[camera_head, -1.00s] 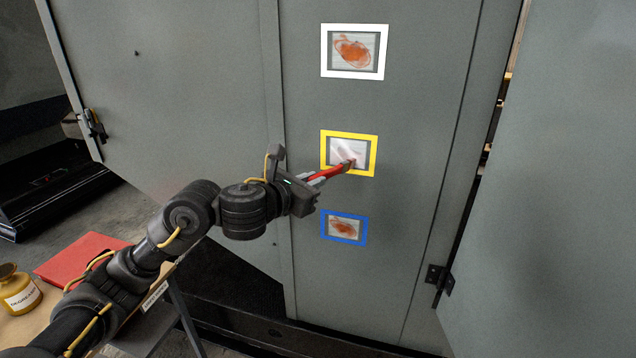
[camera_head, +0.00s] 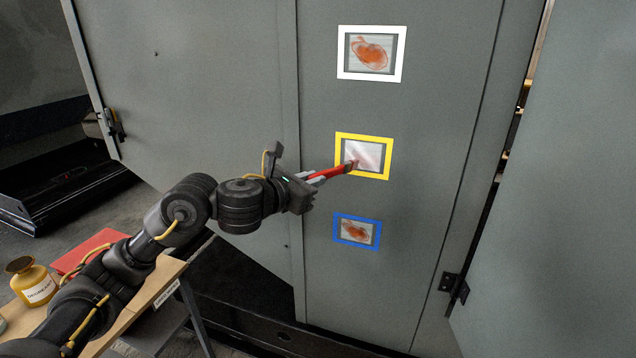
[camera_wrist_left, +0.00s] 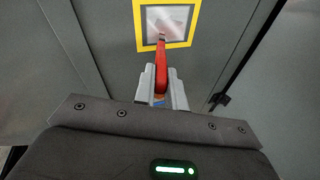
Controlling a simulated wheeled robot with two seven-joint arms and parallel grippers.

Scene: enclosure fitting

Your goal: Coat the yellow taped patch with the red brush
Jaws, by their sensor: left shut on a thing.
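My left gripper (camera_head: 306,182) is shut on the red brush (camera_head: 328,173), which also shows in the left wrist view (camera_wrist_left: 161,68). The brush points at the yellow taped patch (camera_head: 363,136) on the grey cabinet door, and its tip lies over the patch's lower left part. The patch is pale with a faint pinkish smear inside the yellow frame, seen too in the left wrist view (camera_wrist_left: 140,30). Whether the bristles touch the surface I cannot tell. My right gripper is not in view.
A white-framed patch (camera_head: 342,72) above and a blue-framed patch (camera_head: 356,243) below hold orange-red stains. An open door (camera_head: 560,190) stands at right. A bench (camera_head: 160,285) at lower left carries a yellow degreaser jar (camera_head: 32,281) and a red item (camera_head: 88,248).

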